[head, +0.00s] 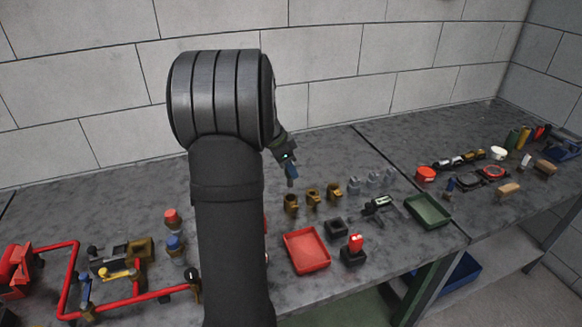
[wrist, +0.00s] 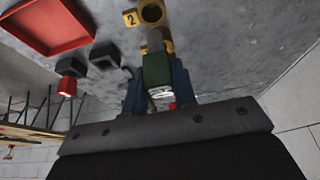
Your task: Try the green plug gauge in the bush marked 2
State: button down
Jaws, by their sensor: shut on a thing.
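My gripper (wrist: 155,95) is shut on the green plug gauge (wrist: 157,72), whose green handle sits between the blue fingers. The gauge's grey metal end points away from the gripper, toward the bench side. The bush marked 2 (wrist: 152,12) is a brass ring with a yellow number tag, at the top of the wrist view. The gauge is apart from its bore. Part of another brass piece shows behind the gauge's tip. In the head view my gripper (head: 291,172) is above and behind the row of brass bushes (head: 313,194); the numbers are unreadable there.
A red tray (head: 306,251) lies in front of the bushes. Beside it are an empty black block (head: 337,227) and a black block holding a red gauge (head: 355,243). Grey bushes (head: 354,186), a caliper (head: 380,205) and a green tray (head: 428,211) are to the right.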

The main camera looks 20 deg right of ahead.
aim_at(290, 186)
jog(key=shift+f, duration=2.1)
jog(key=shift+f, duration=2.1)
jog(key=shift+r, duration=0.2)
dwell(1.4)
jog(key=shift+r, duration=3.05)
